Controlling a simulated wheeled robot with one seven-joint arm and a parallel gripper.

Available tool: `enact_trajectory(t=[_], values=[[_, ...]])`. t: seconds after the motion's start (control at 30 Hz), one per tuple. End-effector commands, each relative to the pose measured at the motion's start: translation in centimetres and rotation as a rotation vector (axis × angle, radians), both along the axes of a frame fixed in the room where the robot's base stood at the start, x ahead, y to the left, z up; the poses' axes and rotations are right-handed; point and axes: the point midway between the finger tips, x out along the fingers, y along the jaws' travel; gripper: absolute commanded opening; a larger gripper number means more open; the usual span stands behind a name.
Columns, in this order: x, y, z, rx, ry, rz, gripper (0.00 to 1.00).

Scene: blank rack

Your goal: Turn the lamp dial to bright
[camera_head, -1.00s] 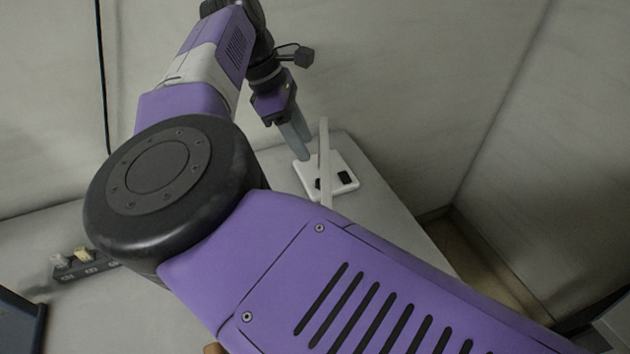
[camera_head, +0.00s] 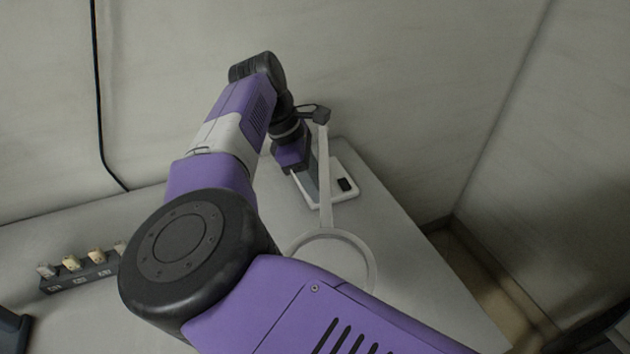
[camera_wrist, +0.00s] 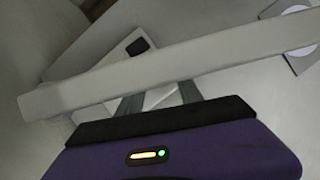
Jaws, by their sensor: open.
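The lamp has a white base (camera_head: 346,170) on the table, a pale upright post (camera_head: 325,170) and a ring-shaped head (camera_head: 371,262). My gripper (camera_head: 304,190) is low over the left part of the base, beside the post, and hides that part. In the wrist view the open gripper (camera_wrist: 160,98) has its fingers apart, partly hidden by the post (camera_wrist: 180,62) crossing in front.
A dark strip with several pale plugs or switches (camera_head: 85,274) stands on the table at left. A black cable (camera_head: 100,110) hangs on the back wall. The table's right edge is close to the lamp.

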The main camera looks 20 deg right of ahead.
Motion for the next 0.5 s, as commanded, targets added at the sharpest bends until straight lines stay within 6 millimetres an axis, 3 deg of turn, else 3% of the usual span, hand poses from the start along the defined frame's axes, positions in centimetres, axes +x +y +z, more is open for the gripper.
enact_trajectory(t=[0.2,0.43,0.5], values=[[0.0,-0.01,-0.04,0.0,0.0,0.0,0.43],[0.0,0.0,-0.02,0.0,0.0,0.0,0.0],[-0.01,0.01,-0.02,0.0,0.0,0.001,0.0]])
